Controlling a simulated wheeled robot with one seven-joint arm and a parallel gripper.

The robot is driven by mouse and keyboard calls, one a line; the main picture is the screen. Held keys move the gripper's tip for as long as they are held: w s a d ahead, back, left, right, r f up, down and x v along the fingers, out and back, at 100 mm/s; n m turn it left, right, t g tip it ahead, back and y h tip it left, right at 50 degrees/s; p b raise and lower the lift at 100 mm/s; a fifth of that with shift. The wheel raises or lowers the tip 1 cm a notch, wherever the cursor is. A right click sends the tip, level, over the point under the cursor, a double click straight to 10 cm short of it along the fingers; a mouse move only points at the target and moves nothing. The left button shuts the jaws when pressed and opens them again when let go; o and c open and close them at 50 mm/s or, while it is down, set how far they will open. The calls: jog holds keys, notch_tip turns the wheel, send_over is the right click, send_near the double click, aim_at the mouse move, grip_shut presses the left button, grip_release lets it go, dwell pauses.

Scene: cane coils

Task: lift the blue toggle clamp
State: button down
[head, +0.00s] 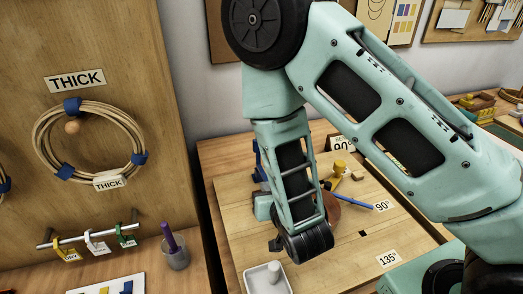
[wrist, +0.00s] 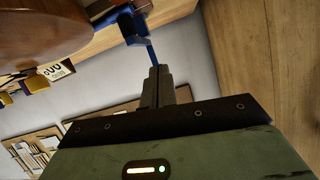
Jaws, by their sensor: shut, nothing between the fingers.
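A blue clamp-like piece (wrist: 134,28) shows at the top of the wrist view, with a thin blue bar reaching down toward my fingertips. My gripper (wrist: 160,70) is shut and empty, its tips close to the end of that bar; I cannot tell whether they touch. In the head view a blue upright piece (head: 258,160) shows just left of my arm, partly hidden by it. A blue rod (head: 357,202) also sticks out to the right of my arm by the 90° label. My fingertips cannot be made out in the head view.
A brown rounded wooden body (wrist: 65,25) fills the wrist view's upper left. A yellow piece (head: 340,168) stands on the bench (head: 235,200). A white tray (head: 266,277) lies at the front. A cup (head: 175,254) and the coil board (head: 120,200) are left.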

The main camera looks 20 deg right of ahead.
jog(key=shift+s+d+r+n+t, duration=0.2)
jog(key=shift+d+r+n+t, duration=0.1)
jog(key=shift+d+t, duration=0.3)
jog(key=shift+s+d+r+n+t, duration=0.25)
jog(key=shift+d+r+t, duration=0.1)
jog(key=shift+t, duration=0.4)
jog(key=shift+s+d+r+n+t, duration=0.25)
jog(key=shift+d+t, duration=0.25)
jog(key=shift+t, duration=0.15)
jog(key=shift+w, duration=0.1)
jog(key=w+b, duration=0.2)
jog(key=b, duration=0.2)
jog(key=w+b, duration=0.3)
jog(key=b, duration=0.1)
jog(key=w+b, duration=0.2)
jog(key=b, duration=0.3)
jog(key=shift+w+f, duration=0.2)
jog(key=shift+f, duration=0.2)
